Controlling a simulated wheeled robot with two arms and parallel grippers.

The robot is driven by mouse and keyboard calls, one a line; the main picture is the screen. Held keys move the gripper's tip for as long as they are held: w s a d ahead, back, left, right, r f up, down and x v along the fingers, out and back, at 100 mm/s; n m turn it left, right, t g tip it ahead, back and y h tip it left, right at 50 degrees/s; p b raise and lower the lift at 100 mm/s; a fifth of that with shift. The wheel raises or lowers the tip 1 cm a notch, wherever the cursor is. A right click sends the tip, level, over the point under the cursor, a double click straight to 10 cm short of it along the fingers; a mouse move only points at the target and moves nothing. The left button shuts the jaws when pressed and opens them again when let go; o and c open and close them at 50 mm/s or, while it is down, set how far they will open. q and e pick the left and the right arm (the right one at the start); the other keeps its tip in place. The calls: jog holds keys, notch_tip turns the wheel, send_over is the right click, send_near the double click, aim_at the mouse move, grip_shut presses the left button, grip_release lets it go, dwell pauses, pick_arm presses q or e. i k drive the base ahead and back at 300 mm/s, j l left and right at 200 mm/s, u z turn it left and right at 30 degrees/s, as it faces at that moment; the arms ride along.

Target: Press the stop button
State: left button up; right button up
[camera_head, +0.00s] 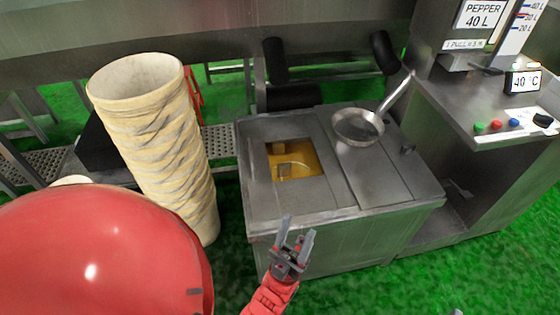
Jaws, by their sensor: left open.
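A control panel (535,136) at the right edge carries a row of small buttons: a green button (480,127), a red button (496,125) and a blue button (514,122). No label on the buttons is readable, so I cannot tell from lettering which one is stop. My left gripper (299,226) is open and empty, in front of the steel counter, well to the left of the panel and apart from the buttons. My right gripper is not in view.
A steel counter (385,212) with a yellowish opening (300,163) and a steel pan (360,126) stands in the middle. A black knob (543,120) and a "40 °C" display (524,81) are at the panel. Green floor shows.

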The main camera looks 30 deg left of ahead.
aim_at(496, 125)
jog(key=i+l, duration=0.3)
jog(key=i, duration=0.15)
jog(key=z, duration=3)
jog(key=u, duration=2.85)
